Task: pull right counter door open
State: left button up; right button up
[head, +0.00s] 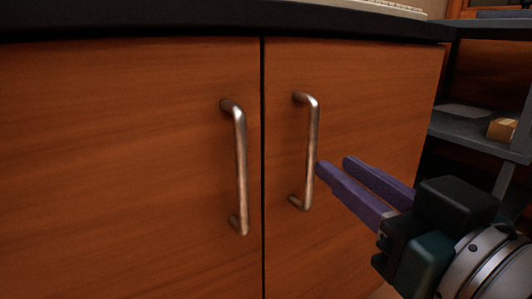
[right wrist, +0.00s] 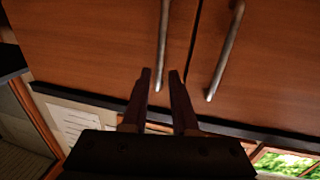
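The right counter door (head: 365,110) is an orange-brown wood panel and looks closed, flush with the left door. Its vertical metal bar handle (head: 311,150) sits near the door's left edge. My right gripper (head: 336,165) comes in from the right with its two purple fingers apart. The fingertips are just right of the handle's lower half, and nothing is held. In the right wrist view, the same handle (right wrist: 163,45) lines up with the gap between the fingers of my right gripper (right wrist: 160,73). Whether they touch cannot be told. My left gripper is not in view.
The left door (head: 120,160) has a similar handle (head: 240,170) close by, across a narrow dark seam. A dark countertop (head: 180,18) runs above. Dark shelves (head: 470,130) with a small yellowish box (head: 502,129) stand at the right.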

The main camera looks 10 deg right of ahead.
aim_at(314, 149)
jog(key=w, duration=0.2)
jog(key=w+b, duration=0.1)
jog(key=w, duration=0.2)
jog(key=w+a, duration=0.1)
jog(key=w, duration=0.1)
jog(key=shift+w, duration=0.25)
jog(key=shift+c, duration=0.4)
grip_shut()
dwell(0.8)
